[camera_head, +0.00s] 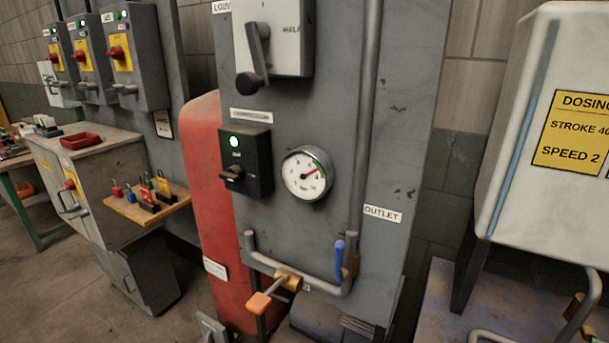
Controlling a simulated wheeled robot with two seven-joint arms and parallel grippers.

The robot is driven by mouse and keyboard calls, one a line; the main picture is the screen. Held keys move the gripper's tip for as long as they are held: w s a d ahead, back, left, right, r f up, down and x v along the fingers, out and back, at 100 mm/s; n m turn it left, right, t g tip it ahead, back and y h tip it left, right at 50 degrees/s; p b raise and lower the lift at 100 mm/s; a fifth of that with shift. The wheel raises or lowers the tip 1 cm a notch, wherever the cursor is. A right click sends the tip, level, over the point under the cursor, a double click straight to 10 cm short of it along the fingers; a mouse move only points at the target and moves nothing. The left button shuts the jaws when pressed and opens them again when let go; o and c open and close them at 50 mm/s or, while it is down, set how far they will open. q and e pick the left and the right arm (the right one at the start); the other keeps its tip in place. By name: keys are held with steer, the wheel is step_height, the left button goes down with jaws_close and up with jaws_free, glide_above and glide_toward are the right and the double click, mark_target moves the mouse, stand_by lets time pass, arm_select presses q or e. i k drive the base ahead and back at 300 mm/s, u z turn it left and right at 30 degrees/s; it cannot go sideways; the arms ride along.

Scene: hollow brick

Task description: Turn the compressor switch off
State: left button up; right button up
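A black switch box (258,163) is mounted on the grey panel (330,130), in front of a red tank (205,150). Its green lamp (234,142) is lit. Below the lamp is a black rotary knob (232,173), its handle lying roughly level and pointing left. The small print between lamp and knob is too small to read. A round pressure gauge (307,173) with a red needle is just right of the box. Neither of my grippers can be made out in the view.
Above is a louvre lever (254,52). Below, a pipe carries an orange-handled valve (260,304) and a blue lever (340,252). A padlock shelf (135,213) juts out at left, and a dosing cabinet (545,130) stands at right. Open floor (60,290) lies at lower left.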

mark_target(234, 173)
steer(key=u, duration=0.9)
steer(key=k, duration=0.9)
steer(key=z, duration=1.3)
steer(key=i, duration=0.5)
steer(key=z, duration=0.05)
